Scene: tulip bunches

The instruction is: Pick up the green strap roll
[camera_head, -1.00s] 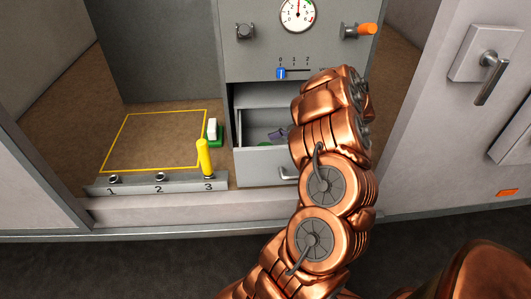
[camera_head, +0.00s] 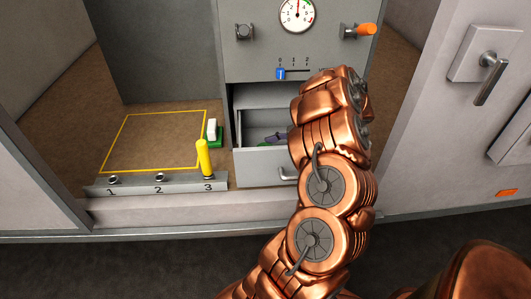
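A grey drawer (camera_head: 262,157) stands open below the gauge panel. My gripper is hidden behind my arm, which reaches up in front of the drawer's right side.
A yellow peg (camera_head: 203,158) stands at position 3 of a numbered grey strip (camera_head: 135,186). A yellow outlined square (camera_head: 150,140) on the brown surface is empty. The panel above has a gauge (camera_head: 297,14), a blue slider (camera_head: 281,73) and an orange-handled lever (camera_head: 365,30).

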